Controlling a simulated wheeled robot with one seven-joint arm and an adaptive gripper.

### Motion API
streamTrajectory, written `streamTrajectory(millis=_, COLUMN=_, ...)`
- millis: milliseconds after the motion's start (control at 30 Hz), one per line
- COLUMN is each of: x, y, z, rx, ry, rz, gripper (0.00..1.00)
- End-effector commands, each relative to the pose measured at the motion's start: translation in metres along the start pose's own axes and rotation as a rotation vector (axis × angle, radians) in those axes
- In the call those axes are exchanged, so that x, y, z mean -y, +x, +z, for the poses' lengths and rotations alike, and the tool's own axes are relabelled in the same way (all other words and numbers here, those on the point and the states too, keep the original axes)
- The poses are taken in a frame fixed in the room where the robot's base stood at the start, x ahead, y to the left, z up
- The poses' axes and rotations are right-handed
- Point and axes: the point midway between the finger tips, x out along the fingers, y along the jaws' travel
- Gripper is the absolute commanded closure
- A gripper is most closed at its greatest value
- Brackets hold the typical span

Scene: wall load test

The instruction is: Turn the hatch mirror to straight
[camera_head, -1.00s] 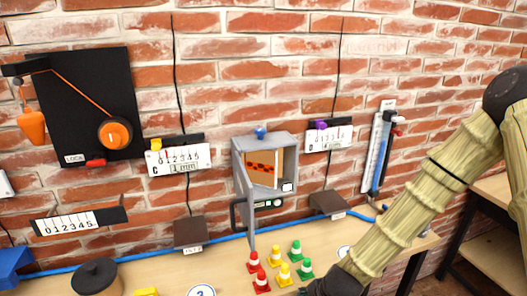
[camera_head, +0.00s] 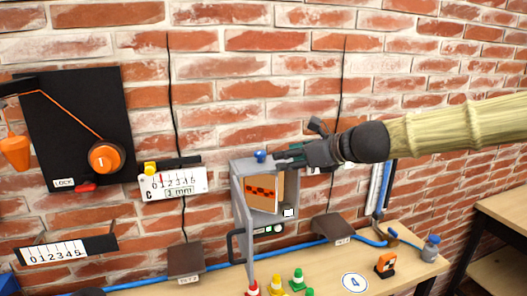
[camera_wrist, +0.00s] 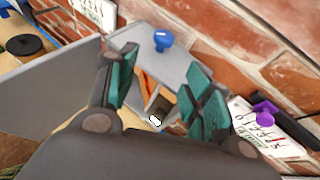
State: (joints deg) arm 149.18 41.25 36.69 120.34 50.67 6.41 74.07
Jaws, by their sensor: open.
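A grey hatch box (camera_head: 275,164) hangs on the brick wall with its door (camera_head: 243,220) swung open. A blue knob (camera_head: 260,156) stands on its top; it also shows in the wrist view (camera_wrist: 162,40), ahead of and between my fingertips. Inside the box is an orange panel with dark spots (camera_head: 262,190); I cannot make out a mirror surface for certain. My gripper (camera_head: 288,157) is open and empty, just right of the knob at the box's top. In the wrist view its teal fingers (camera_wrist: 161,75) are spread over the box, apart from the knob.
A gauge with a purple slider (camera_wrist: 265,112) is close to the right of my gripper. A gauge with a yellow slider (camera_head: 172,183) hangs left of the box. A brown block (camera_head: 333,227) is at lower right.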

Motion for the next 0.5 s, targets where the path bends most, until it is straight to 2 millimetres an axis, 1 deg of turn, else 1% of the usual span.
streamTrajectory(millis=33, x=0.001, y=-0.006, z=0.011, rx=0.019, ry=0.019, rz=0.001, gripper=0.49)
streamTrajectory(millis=133, x=0.000, y=-0.009, z=0.021, rx=0.036, ry=0.040, rz=0.005, gripper=0.49)
streamTrajectory(millis=267, x=0.000, y=-0.004, z=0.022, rx=0.036, ry=0.043, rz=0.006, gripper=0.49)
streamTrajectory(millis=500, x=0.000, y=0.015, z=0.022, rx=0.035, ry=0.040, rz=0.008, gripper=0.49)
